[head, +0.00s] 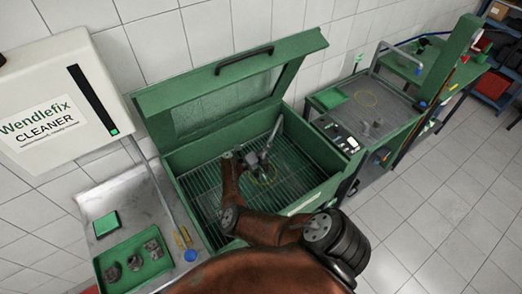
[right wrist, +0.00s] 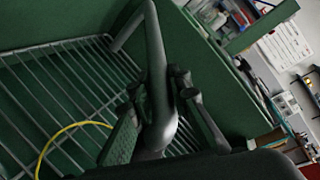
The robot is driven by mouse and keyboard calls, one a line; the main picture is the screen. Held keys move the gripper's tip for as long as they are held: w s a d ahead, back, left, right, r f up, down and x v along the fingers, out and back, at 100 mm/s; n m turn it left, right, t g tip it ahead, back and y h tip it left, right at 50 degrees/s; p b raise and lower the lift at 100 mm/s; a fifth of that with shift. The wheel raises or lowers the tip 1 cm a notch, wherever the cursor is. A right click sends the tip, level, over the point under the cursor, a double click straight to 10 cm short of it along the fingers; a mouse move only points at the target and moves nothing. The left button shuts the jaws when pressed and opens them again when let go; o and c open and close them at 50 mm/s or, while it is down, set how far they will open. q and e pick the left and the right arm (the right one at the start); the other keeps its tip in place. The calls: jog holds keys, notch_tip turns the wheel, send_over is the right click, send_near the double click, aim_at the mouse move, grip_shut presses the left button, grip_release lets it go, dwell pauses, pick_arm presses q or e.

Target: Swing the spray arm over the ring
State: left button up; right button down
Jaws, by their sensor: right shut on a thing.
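The spray arm is a grey bent pipe (head: 273,134) inside the open green washing cabinet. In the right wrist view the pipe (right wrist: 157,75) rises, bends at the top and runs down between my fingers. My right gripper (head: 263,163) is shut on the pipe; its dark fingers (right wrist: 158,125) lie on either side of it. The yellow ring (head: 273,176) lies on the cabinet's grate, just below and beside my gripper in the head view. In the right wrist view part of the ring (right wrist: 62,134) shows left of the fingers. My left gripper is not in view.
The cabinet's green lid (head: 235,85) stands open behind the grate (head: 205,195). At left are a white cleaner box (head: 55,95) and a green tray (head: 112,279) with grey parts. At right is a bench (head: 385,110) with a small green tray.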

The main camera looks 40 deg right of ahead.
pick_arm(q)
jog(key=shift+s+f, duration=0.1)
pick_arm(e)
jog(key=shift+w+a+f, duration=0.1)
jog(key=shift+a+f, duration=0.1)
jog(key=shift+a, duration=0.05)
jog(key=c, duration=1.8)
grip_release()
jog(key=shift+r, duration=0.1)
jog(key=shift+d, duration=0.1)
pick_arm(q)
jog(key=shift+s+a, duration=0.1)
pick_arm(e)
jog(key=v, duration=0.7)
jog(key=shift+a+r, duration=0.15)
jog(key=shift+a, duration=0.1)
